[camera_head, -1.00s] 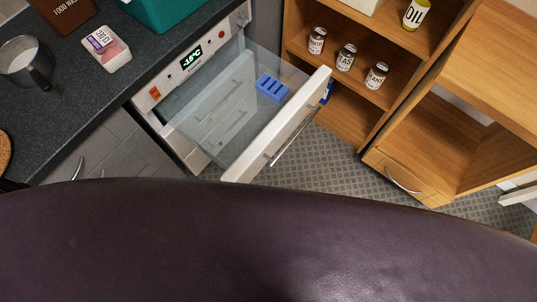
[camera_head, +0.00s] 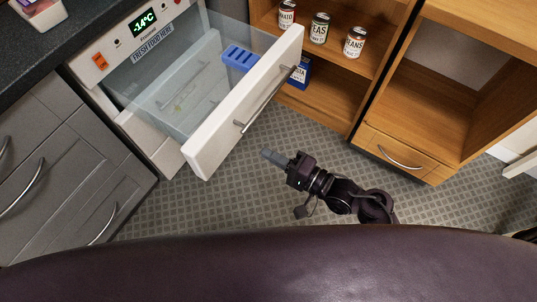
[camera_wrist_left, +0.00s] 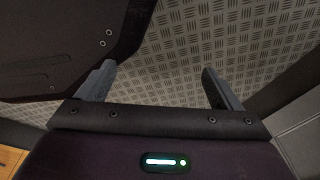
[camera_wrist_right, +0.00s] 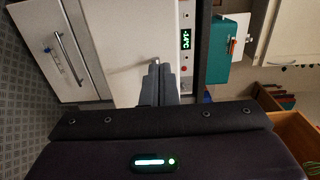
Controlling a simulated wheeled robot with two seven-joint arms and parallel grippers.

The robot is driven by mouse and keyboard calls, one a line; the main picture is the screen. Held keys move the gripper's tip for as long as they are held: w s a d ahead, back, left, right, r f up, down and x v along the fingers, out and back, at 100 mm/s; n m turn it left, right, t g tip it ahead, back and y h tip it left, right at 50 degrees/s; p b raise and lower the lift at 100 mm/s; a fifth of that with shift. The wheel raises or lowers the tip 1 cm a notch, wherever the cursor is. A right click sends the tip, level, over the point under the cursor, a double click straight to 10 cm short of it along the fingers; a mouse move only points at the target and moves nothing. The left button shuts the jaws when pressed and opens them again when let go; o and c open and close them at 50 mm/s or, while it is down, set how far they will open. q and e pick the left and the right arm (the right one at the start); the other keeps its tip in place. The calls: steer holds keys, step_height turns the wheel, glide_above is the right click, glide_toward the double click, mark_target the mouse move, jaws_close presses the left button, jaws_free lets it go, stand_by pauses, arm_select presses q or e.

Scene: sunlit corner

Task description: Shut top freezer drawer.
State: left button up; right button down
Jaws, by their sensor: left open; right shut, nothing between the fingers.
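The top freezer drawer (camera_head: 245,105) is pulled far out in the head view. It has a white front, a silver bar handle (camera_head: 263,100) and clear sides.
The freezer panel display (camera_head: 144,22) reads -14°C. A grey cabinet (camera_head: 60,160) stands left of the freezer. Wooden shelves with cans (camera_head: 320,28) and a blue box (camera_head: 299,74) stand right of the drawer. Patterned floor (camera_head: 240,200) is clear around my right arm.

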mark_target(225, 130)
arm_select(q)
steer(key=shift+w+d+r+b, duration=0.15)
steer(key=shift+w+b, duration=0.15)
steer(key=shift+w, duration=0.3)
arm_select(e)
steer(key=x, duration=1.1)
steer(key=shift+w+a, duration=0.1)
